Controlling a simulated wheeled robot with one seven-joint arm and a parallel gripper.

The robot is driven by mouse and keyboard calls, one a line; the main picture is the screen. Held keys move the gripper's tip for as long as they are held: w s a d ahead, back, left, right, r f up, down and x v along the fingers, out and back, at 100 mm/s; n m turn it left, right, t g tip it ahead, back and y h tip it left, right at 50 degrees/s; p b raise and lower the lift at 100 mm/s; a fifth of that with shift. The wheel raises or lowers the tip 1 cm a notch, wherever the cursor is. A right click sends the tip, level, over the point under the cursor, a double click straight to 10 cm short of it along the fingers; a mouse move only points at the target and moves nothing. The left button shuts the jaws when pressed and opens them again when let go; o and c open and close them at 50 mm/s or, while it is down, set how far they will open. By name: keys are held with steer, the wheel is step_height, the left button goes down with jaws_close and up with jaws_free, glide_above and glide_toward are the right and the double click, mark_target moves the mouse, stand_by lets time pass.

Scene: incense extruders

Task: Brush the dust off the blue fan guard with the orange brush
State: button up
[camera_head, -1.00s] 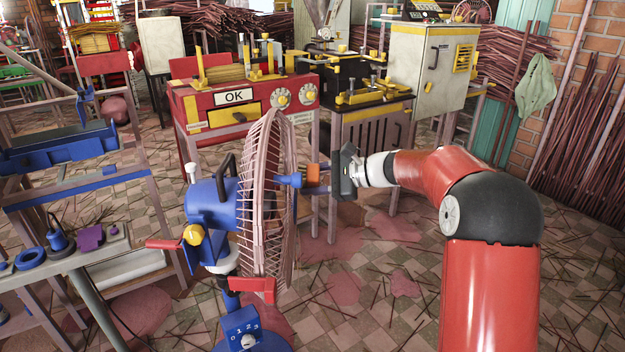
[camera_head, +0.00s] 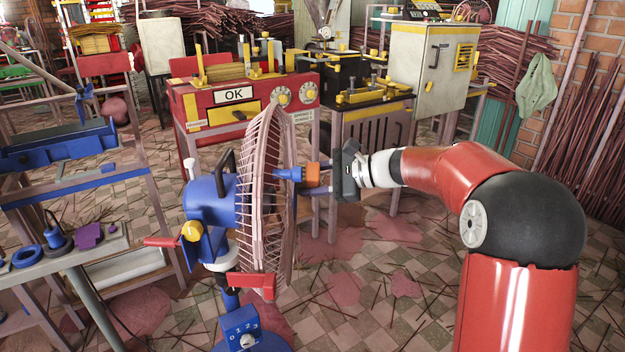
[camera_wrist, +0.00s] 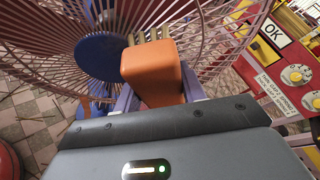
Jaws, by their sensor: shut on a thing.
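The fan (camera_head: 211,205) stands on the left of my gripper, with a blue motor housing and a blue base. Its round wire guard (camera_head: 262,210) looks pinkish and dusty rather than blue; it also fills the top of the wrist view (camera_wrist: 40,45). My gripper (camera_head: 312,181) is shut on the orange brush (camera_head: 313,170), whose orange block shows in the wrist view (camera_wrist: 152,75). The brush points at the guard's front face, near the blue hub (camera_wrist: 102,55). Bristle tips show just past the block, close to the wires; I cannot tell whether they touch.
Behind the fan stand a red machine with an OK sign (camera_head: 234,95) and a grey cabinet (camera_head: 430,70). A workbench (camera_head: 70,262) with blue parts is at the left. The littered tiled floor (camera_head: 400,300) around the fan has open room.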

mark_target(295, 199)
steer(key=shift+s+b, duration=1.45)
steer(key=shift+s, duration=2.2)
steer(key=d, duration=0.6)
steer(key=shift+p, duration=0.45)
steer(key=shift+d, duration=0.1)
steer(key=shift+d+p, duration=0.3)
steer(key=shift+d, duration=1.15)
steer(key=shift+d, duration=0.1)
steer(key=d+p, duration=0.4)
steer(key=d, duration=1.1)
steer(key=shift+d, duration=0.4)
